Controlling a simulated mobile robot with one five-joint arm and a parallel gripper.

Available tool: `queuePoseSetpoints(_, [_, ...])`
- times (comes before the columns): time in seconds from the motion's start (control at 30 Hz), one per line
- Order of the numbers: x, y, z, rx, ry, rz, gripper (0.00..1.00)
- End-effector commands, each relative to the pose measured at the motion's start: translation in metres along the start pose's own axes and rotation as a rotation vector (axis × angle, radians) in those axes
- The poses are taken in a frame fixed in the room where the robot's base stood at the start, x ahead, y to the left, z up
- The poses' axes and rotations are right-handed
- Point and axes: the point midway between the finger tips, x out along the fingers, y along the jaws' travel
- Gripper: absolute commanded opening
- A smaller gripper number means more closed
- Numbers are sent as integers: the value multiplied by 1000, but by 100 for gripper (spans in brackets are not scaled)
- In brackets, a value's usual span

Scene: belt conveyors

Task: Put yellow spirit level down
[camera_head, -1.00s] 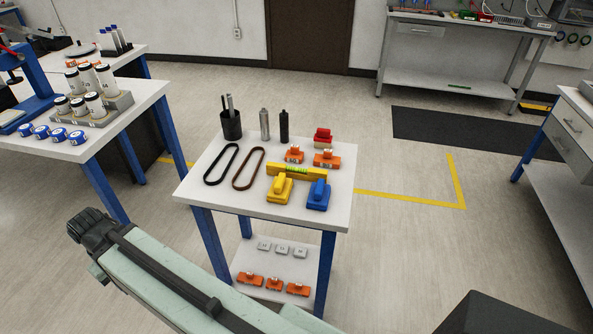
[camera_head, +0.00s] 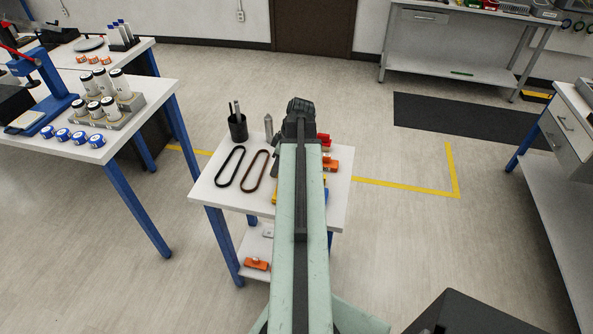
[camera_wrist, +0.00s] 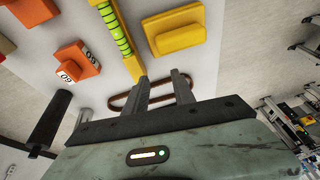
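The yellow spirit level (camera_wrist: 116,40), with its green vial strip, lies on the white table in the wrist view. Its near end is beside the left finger. My gripper (camera_wrist: 160,76) has its two fingers apart, with nothing seen between them. A yellow block with a raised handle (camera_wrist: 175,28) lies right of the level. In the head view my arm reaches over the table and hides most of the level and my fingers; only slivers of yellow show beside the arm.
The white table (camera_head: 215,198) also holds two belt loops (camera_head: 229,166), a black cup (camera_head: 237,127) and orange blocks (camera_wrist: 75,62). A dark cylinder (camera_wrist: 49,121) stands near my gripper in the wrist view. Another bench (camera_head: 150,93) stands to the left.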

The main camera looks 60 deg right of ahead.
Motion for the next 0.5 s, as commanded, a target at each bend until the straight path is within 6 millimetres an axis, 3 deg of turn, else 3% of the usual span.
queuePoseSetpoints(0.03, [-17, 13, 21, -6, 19, 13, 31])
queuePoseSetpoints(0.1, [-32, 25, 45, -27, 41, 28, 31])
queuePoseSetpoints(0.2, [-46, 35, 71, -53, 62, 47, 31])
queuePoseSetpoints(0.37, [-52, 40, 84, -71, 74, 57, 31])
queuePoseSetpoints(0.5, [-40, 40, 84, -73, 73, 57, 31])
